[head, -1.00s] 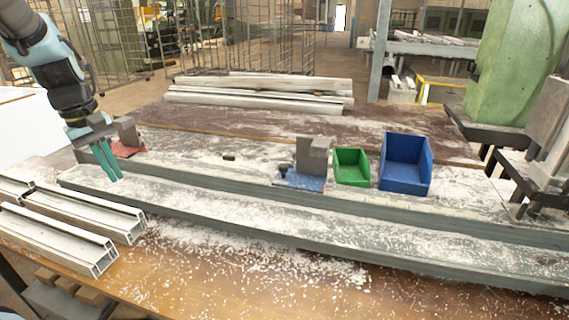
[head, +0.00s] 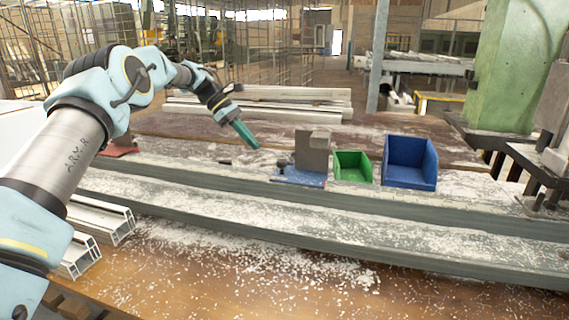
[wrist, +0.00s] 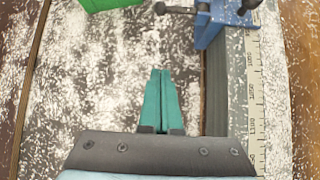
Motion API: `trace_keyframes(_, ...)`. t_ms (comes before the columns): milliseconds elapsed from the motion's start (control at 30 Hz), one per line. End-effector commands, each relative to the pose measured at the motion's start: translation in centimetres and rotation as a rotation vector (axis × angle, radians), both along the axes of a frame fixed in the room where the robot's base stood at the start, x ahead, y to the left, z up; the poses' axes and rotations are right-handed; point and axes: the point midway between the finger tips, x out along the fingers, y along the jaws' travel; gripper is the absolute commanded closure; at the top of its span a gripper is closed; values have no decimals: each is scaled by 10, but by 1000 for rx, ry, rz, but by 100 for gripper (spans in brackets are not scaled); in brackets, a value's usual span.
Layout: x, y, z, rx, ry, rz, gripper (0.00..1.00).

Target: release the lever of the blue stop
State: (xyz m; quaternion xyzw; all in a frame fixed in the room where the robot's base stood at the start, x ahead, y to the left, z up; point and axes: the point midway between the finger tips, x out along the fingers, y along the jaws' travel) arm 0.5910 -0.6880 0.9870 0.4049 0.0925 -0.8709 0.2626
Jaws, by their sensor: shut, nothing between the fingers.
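The blue stop (head: 303,179) sits on the rail of the bench, with a grey block (head: 312,152) standing on it. In the wrist view the blue stop (wrist: 232,14) is at the top right. Its dark lever (wrist: 178,10) sticks out to the left and ends in a round knob. My gripper (head: 255,145) is in the air to the left of the blue stop and apart from it. Its teal fingers (wrist: 158,78) are together and empty, short of the lever in the wrist view.
A green bin (head: 353,167) and a blue bin (head: 409,163) stand to the right of the stop. A red stop (head: 117,151) is partly hidden behind my arm. A scale (wrist: 252,90) runs along the rail. White chips litter the bench.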

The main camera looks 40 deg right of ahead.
Motion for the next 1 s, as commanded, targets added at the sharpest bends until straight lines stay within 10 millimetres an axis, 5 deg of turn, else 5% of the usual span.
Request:
trace_keyframes(633,-11,-15,-7,2,45,6,100)
trace_keyframes(1000,-49,-40,-53,3,46,5,100)
